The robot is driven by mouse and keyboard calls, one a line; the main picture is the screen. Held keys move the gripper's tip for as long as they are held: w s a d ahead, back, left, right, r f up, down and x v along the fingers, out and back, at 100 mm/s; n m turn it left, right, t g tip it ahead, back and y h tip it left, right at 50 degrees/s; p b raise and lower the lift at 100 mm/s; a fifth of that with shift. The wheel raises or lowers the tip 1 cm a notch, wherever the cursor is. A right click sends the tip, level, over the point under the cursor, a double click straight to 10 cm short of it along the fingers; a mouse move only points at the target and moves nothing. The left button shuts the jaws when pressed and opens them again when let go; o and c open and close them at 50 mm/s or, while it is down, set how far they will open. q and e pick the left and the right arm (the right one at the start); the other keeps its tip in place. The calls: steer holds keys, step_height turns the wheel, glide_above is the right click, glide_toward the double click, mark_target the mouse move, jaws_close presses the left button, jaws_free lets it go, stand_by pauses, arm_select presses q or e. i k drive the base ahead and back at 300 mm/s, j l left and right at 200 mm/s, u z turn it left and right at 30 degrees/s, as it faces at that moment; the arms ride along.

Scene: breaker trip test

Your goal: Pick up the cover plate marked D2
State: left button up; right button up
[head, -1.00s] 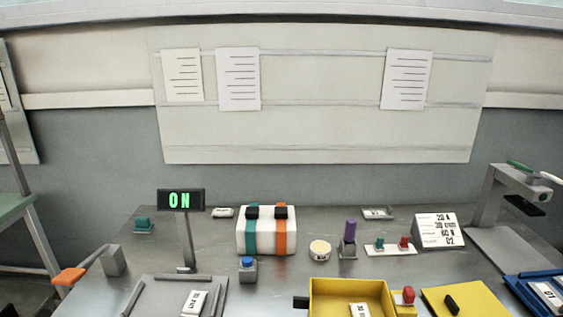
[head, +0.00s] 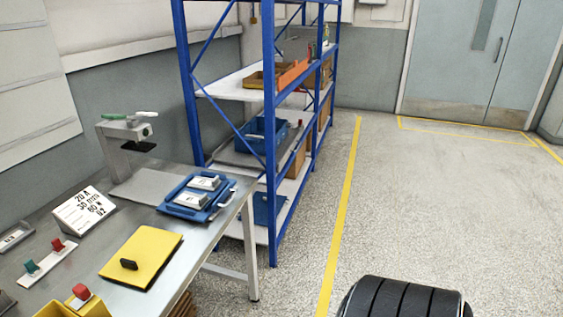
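Two pale plates lie in a blue tray (head: 226,205) on the right end of the metal bench. The farther plate (head: 204,183) and the nearer plate (head: 190,200) each carry a small dark mark, too small to read, so I cannot tell which one is D2. Neither of my grippers is in view.
A sloped white card (head: 84,213) with black lettering stands on the bench (head: 190,250). A yellow plate (head: 150,250) with a black handle lies nearer. A clamp stand (head: 120,150) stands behind. A blue shelf rack (head: 270,120) is beyond the bench; open floor (head: 440,200) lies right.

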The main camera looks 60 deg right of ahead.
mark_target(198, 182)
steer(key=z, duration=1.35)
steer(key=u, duration=0.45)
steer(key=i+l+u, duration=0.2)
steer(key=u, duration=0.15)
steer(key=i+l+u, duration=0.1)
steer(key=l+u, duration=0.2)
steer(key=i+l+u, duration=0.1)
steer(key=l+u, duration=0.25)
steer(key=l, duration=0.15)
